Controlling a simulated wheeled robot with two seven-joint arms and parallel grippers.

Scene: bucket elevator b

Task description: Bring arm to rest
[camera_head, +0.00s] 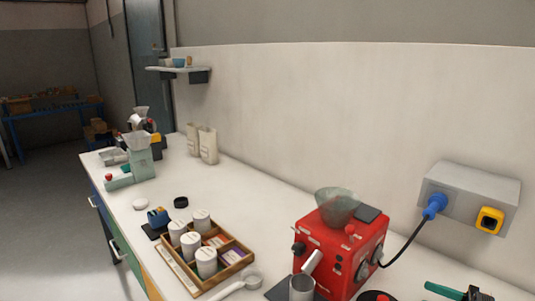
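No gripper and no arm of mine shows in the head view. The view looks along a white workbench (173,205) against a pale wall. What my arms hold, or whether they are open, is out of view.
A red machine (342,248) with a glass hopper stands front right, its blue plug (434,205) in a grey wall box (470,190). A wooden tray (239,263) holds several white containers. A grey-green device (140,163) and bags (209,145) stand farther back.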

